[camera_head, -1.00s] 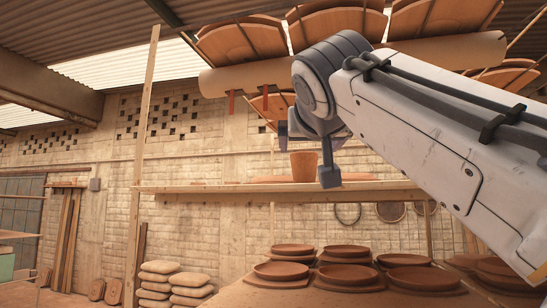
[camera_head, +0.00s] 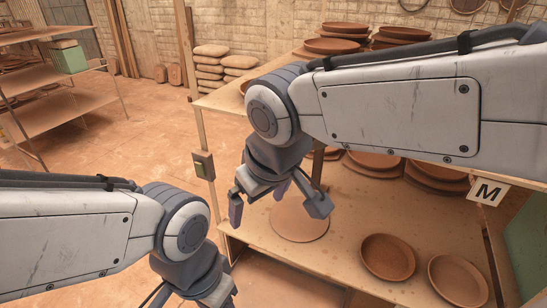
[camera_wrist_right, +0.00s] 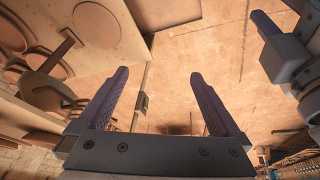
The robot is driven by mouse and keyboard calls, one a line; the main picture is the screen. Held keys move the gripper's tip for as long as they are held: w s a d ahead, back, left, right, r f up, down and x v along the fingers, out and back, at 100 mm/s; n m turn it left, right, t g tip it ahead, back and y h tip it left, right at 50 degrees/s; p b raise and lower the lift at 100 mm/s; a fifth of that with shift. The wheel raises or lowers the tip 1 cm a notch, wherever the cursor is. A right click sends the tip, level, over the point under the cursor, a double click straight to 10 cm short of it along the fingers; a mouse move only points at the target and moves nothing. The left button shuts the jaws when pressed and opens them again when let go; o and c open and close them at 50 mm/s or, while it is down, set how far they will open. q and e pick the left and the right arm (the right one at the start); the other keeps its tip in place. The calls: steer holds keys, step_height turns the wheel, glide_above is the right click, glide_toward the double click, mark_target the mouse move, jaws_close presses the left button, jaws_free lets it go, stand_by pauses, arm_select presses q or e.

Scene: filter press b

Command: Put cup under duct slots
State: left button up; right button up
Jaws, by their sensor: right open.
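My right gripper (camera_head: 277,207) hangs open above the lower wooden shelf, over a round board, with nothing between its fingers. Its two dark fingers also show spread and empty in the right wrist view (camera_wrist_right: 160,76). My left gripper (camera_head: 220,292) is at the bottom edge of the head view, mostly cut off, so its jaw opening does not show. The cup and the duct with its slots are not in the views now.
The lower shelf (camera_head: 345,225) holds a round board (camera_head: 298,221) and clay plates (camera_head: 388,257). Stacked plates (camera_head: 403,33) stand on the shelf above. The floor (camera_head: 150,135) to the left is open.

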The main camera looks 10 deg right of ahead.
steer(key=s+d+f+n+g, duration=0.1)
steer(key=s+f+g, duration=0.3)
steer(key=s+f, duration=0.7)
steer(key=shift+s+d, duration=0.45)
steer(key=shift+s, duration=0.2)
steer(key=shift+f, duration=0.1)
